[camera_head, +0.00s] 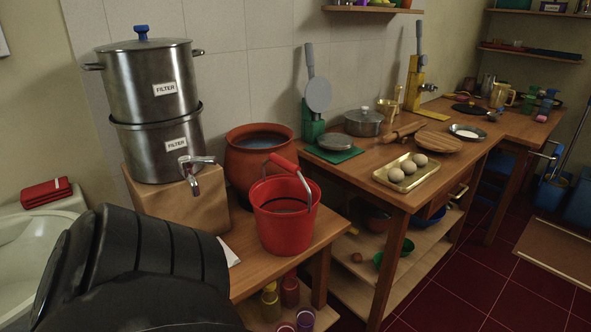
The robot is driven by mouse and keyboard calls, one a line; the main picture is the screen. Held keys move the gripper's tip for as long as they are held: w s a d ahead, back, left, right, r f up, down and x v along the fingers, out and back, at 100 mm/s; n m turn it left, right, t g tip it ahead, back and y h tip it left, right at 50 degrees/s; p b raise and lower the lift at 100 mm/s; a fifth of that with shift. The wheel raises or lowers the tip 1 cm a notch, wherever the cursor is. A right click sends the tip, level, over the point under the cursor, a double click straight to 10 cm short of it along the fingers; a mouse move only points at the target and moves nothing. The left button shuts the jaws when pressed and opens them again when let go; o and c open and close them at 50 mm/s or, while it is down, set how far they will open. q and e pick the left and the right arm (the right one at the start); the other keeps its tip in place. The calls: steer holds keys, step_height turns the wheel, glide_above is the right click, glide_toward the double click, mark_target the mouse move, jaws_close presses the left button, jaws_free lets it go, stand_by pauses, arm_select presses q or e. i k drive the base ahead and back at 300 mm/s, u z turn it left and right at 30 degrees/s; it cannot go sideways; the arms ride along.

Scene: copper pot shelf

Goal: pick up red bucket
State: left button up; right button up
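The red bucket (284,226) stands upright on the near wooden table, close to its right corner. Its wire handle with a red grip (284,162) is raised above the rim. Dark contents or a dark interior show inside it. A large black ribbed part, which looks like my own arm, fills the lower left of the head view and hides part of the table. Neither of my gripper's fingers shows, and nothing is touching the visible part of the bucket.
A terracotta pot (243,180) stands just behind the bucket. A steel filter (165,145) with a tap stands on a wooden block (178,206) to the left. A longer table (400,197) with a tray of dough balls (408,172) extends right. Red floor (440,300) lies in front.

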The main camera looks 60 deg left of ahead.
mark_target(284, 206)
steer(key=u, duration=0.75)
steer(key=i, duration=0.8)
steer(key=u, duration=0.95)
